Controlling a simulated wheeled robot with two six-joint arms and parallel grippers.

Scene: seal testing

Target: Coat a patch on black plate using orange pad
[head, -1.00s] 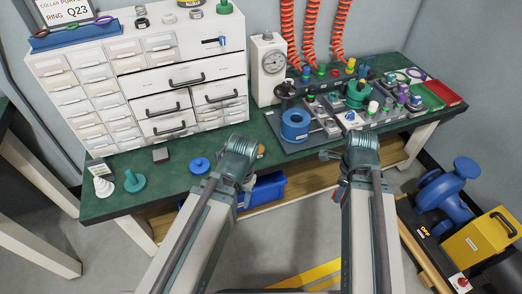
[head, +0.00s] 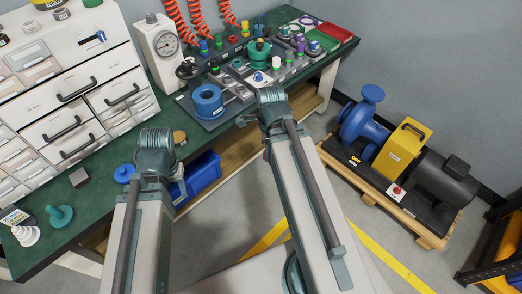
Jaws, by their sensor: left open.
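A small dark grey square block (head: 79,177) lies on the green bench top in front of the drawer cabinet; it may be the black plate, but I cannot tell. A small brownish-orange round thing (head: 180,137) shows just past my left arm's end; I cannot tell whether it is the orange pad. My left gripper (head: 176,166) is open, mostly hidden behind its own wrist, over the bench's front edge near a blue bin. My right gripper (head: 246,121) barely shows beside its wrist, in front of the bench edge; its jaws are not clear.
A white drawer cabinet (head: 65,95) stands at left. A blue ring (head: 208,101) and several fittings fill the bench's back right. A blue bin (head: 196,178) hangs under the edge. A blue pump with yellow guard (head: 403,145) sits on a floor pallet. The floor in front is clear.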

